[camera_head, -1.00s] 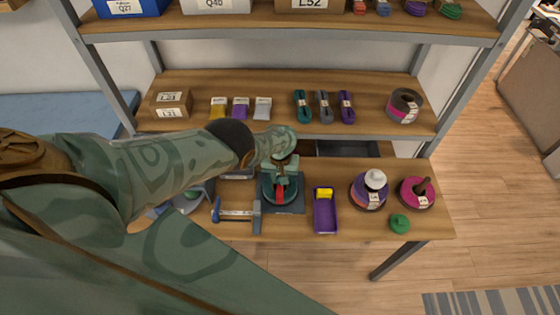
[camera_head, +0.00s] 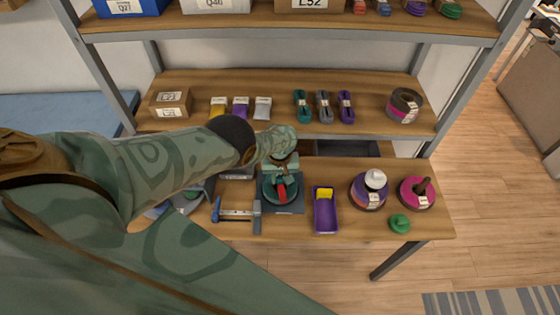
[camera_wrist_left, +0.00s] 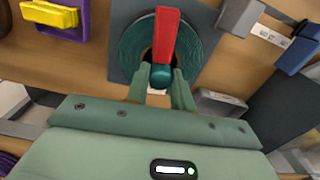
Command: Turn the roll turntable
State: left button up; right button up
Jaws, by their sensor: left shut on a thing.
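The roll turntable (camera_head: 268,195) is a round dark green disc on a dark square base on the lower shelf; it also shows in the left wrist view (camera_wrist_left: 128,48). A red bar (camera_wrist_left: 166,35) lies across it, ending in a dark teal knob (camera_wrist_left: 160,77). My left gripper (camera_wrist_left: 161,84) reaches down from above and is shut on the knob, a finger on each side. In the head view my left gripper (camera_head: 280,172) covers the turntable's far part. My right gripper does not show.
A purple tray (camera_head: 325,218) with a yellow block stands right of the turntable, and a blue-and-grey clamp (camera_head: 237,212) stands left. Spools (camera_head: 370,190) and a green lidded piece (camera_head: 400,223) are farther right. The upper shelf (camera_head: 280,88) overhangs behind.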

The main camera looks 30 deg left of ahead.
pick_arm(q)
jog(key=o, duration=1)
jog(key=shift+r, duration=0.1)
notch_tip(320, 180, up, 16)
jog(key=p, duration=1.6)
